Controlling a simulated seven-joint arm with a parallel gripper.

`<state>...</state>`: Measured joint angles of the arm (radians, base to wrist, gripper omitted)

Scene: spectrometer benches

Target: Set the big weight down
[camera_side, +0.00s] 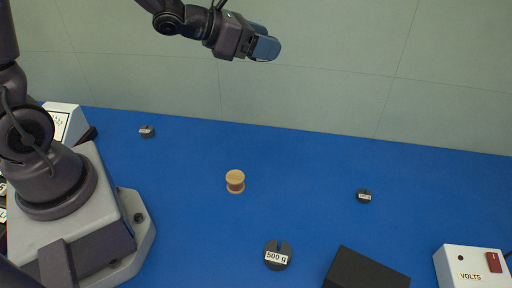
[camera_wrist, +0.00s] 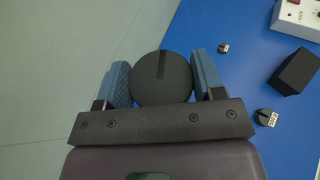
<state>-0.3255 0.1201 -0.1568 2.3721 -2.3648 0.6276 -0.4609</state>
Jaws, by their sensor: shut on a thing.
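My gripper (camera_side: 263,42) is high above the back of the blue bench in the side view, its blue fingers pointing right. In the wrist view my gripper (camera_wrist: 163,80) is shut on a big dark round weight (camera_wrist: 162,80) with a slot in its top. The fingers press on its two sides. In the side view the fingers hide most or all of this weight. A smaller weight marked 500 g (camera_side: 278,256) lies on the bench at the front middle; it also shows in the wrist view (camera_wrist: 266,117).
The blue bench (camera_side: 300,180) has free room around a wooden spool (camera_side: 235,182). Small slotted weights lie at the back left (camera_side: 147,131) and right (camera_side: 363,196). A black block (camera_side: 365,270) and a white VOLTS box (camera_side: 468,265) stand front right. A white meter (camera_side: 63,122) stands left.

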